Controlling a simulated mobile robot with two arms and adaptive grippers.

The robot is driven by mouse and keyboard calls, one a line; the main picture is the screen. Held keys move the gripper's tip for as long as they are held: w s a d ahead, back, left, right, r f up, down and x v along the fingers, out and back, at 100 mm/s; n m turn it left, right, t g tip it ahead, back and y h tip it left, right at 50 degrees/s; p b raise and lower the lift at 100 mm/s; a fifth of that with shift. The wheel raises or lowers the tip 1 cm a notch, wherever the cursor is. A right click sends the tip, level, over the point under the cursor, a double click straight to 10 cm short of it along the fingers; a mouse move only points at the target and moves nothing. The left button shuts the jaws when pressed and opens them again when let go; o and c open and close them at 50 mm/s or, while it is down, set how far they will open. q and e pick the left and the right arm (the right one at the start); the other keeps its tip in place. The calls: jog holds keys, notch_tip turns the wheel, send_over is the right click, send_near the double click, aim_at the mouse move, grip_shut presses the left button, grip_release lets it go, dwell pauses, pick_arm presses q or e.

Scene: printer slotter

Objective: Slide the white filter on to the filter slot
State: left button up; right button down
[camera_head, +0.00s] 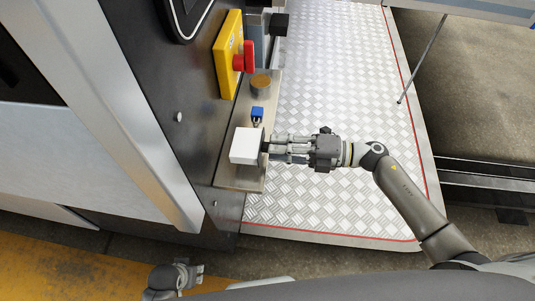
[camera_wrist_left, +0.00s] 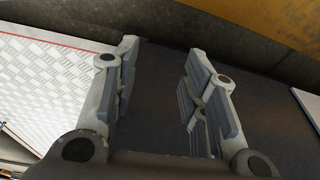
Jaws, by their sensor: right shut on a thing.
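The white filter (camera_head: 245,146) is a white box at the edge of a tan ledge (camera_head: 228,178) on the machine's side in the head view. My right gripper (camera_head: 270,148) reaches in from the right and is shut on the filter's right side; its fingertips are partly hidden there. I cannot tell whether the filter rests on the ledge or is held just above it. The filter slot cannot be made out clearly. My left gripper (camera_head: 198,278) is low in the head view, away from the filter. In the left wrist view its fingers (camera_wrist_left: 160,90) are apart with nothing between them.
A yellow box with a red knob (camera_head: 239,62), a round brown cap (camera_head: 261,84) and a small blue part (camera_head: 257,113) sit above the filter on the machine. A metal tread plate floor (camera_head: 330,90) lies to the right, with open room over it.

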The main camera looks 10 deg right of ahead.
pick_arm(q)
jog(key=shift+s+a+f+p, duration=0.1)
jog(key=shift+s+f+p, duration=0.1)
jog(key=shift+s+f, duration=0.4)
jog(key=shift+s+d+f+p, duration=0.1)
jog(key=shift+s+f+p, duration=0.2)
jog(key=shift+f, duration=0.6)
jog(key=shift+s+a+f+p, duration=0.15)
jog(key=shift+s+f, duration=0.35)
jog(key=shift+f, duration=0.25)
